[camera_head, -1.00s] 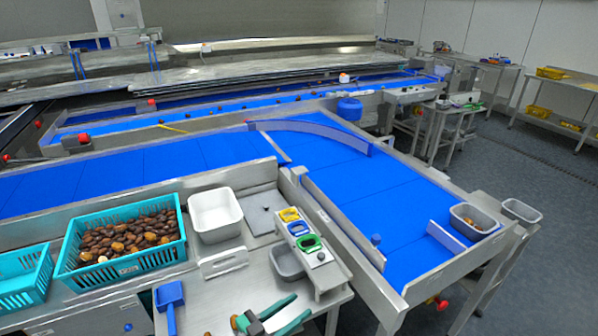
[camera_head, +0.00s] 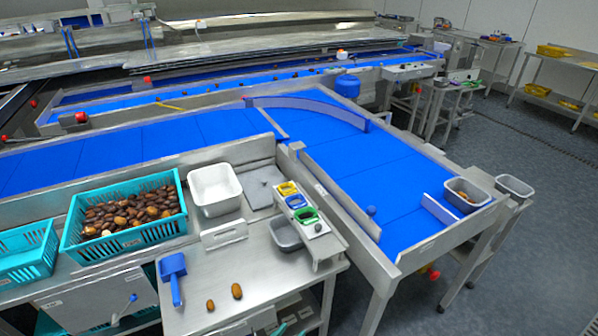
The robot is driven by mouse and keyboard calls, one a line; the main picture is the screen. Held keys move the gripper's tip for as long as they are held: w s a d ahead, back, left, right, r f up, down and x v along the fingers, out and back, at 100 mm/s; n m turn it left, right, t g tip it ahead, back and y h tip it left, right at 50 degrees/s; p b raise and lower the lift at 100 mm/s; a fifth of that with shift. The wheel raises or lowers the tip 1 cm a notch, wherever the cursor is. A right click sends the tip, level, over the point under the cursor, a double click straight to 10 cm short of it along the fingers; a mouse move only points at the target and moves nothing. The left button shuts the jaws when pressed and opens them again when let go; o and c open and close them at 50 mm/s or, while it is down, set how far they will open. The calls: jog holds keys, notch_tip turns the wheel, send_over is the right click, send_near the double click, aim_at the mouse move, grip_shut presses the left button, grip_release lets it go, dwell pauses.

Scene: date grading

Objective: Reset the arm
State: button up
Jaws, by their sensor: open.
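My gripper is not in view. Two brown dates lie loose on the steel worktable (camera_head: 205,262), a smaller one (camera_head: 210,305) to the left and a larger one (camera_head: 237,290) to the right. A blue scoop (camera_head: 173,268) lies to the left of them. Behind stands a teal basket (camera_head: 125,240) full of dates. A white tub (camera_head: 214,190) sits to its right, with a grey tub (camera_head: 285,235) further right.
A rack with yellow, blue and green rings (camera_head: 307,216) stands beside the grey tub. Blue conveyors (camera_head: 370,185) run behind and to the right. A grey bin with dates (camera_head: 467,194) sits at the conveyor's right end. Teal shapes (camera_head: 306,310) show below the worktable's front edge.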

jog(key=s+a+f+n+y, duration=0.1)
jog(key=s+n+y, duration=0.15)
jog(key=s, duration=0.65)
jog(key=s+a+f+n+y, duration=0.15)
jog(key=s+y, duration=0.25)
jog(key=s, duration=0.5)
jog(key=s+d+r+t, duration=0.1)
jog(key=s+d+r, duration=0.1)
jog(key=s+r, duration=0.4)
jog(key=s+d+r+t, duration=0.2)
jog(key=s+r, duration=0.3)
jog(key=r, duration=0.4)
jog(key=shift+s+d+r, duration=0.4)
jog(key=shift+d, duration=0.35)
